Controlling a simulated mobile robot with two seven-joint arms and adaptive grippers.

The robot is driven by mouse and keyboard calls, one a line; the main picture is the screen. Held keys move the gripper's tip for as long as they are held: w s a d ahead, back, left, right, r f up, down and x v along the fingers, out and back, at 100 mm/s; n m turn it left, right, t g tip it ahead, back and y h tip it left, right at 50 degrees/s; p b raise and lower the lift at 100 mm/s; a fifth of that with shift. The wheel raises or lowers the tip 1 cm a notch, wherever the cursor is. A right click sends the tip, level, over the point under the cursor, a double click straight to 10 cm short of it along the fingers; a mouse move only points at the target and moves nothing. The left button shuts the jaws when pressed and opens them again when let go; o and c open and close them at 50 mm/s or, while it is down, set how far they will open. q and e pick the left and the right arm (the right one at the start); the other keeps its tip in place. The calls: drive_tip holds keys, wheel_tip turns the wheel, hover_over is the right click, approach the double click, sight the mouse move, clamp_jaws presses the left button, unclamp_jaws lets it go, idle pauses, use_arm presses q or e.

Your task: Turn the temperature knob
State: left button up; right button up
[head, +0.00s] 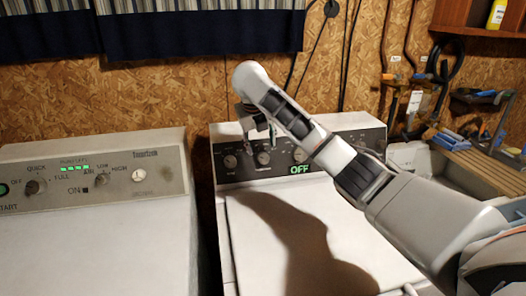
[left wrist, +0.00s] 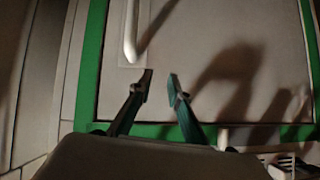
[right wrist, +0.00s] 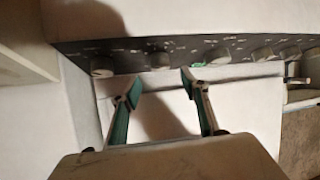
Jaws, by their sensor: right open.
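The right-hand machine's dark control panel (head: 340,141) carries a row of round knobs. The second knob from the left (head: 263,158) has a small label under it that I cannot read clearly; it seems to be the temperature knob. My right gripper (head: 257,127) reaches in from the right, just above and in front of this knob. In the right wrist view, the open, empty fingers (right wrist: 162,85) are on either side of the line to the second knob (right wrist: 160,60), apart from it. My left gripper (left wrist: 160,78) is open and empty, away from the panel.
A second white machine (head: 90,250) with its own knobs stands at the left. Another panel knob (head: 230,161) is close beside the second one. A green-framed panel with a white handle (left wrist: 130,35) is near my left gripper. Tools (head: 470,135) are at the right.

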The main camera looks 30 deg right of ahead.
sight(264, 157)
drive_tip(key=shift+x, duration=3.75)
drive_tip(key=c, duration=1.1)
